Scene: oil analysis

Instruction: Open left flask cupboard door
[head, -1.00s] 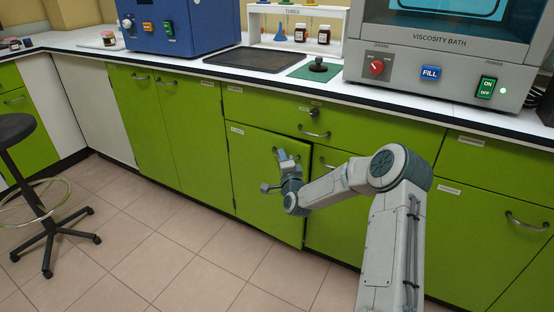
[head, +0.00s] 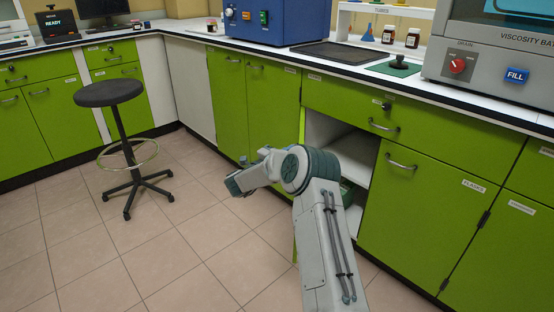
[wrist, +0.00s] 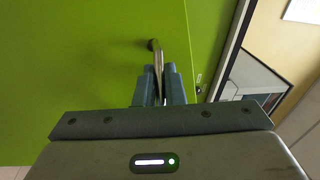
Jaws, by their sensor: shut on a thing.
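The left flask cupboard door (head: 295,240) stands swung out from the cabinet, seen nearly edge-on in the head view and mostly hidden by my arm. Its green face (wrist: 80,60) fills much of the wrist view. My gripper (wrist: 158,76) is shut on the metal door handle (wrist: 155,47), whose upper end shows above the fingers. In the head view my fingertips cannot be made out. The cupboard opening (head: 343,145) shows white shelves inside; my arm hides its lower part.
A black stool (head: 110,93) stands on the tiled floor to the left, with clear floor between it and my arm. The closed green cupboard door labelled flasks (head: 425,215) is right of the opening. The counter runs above.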

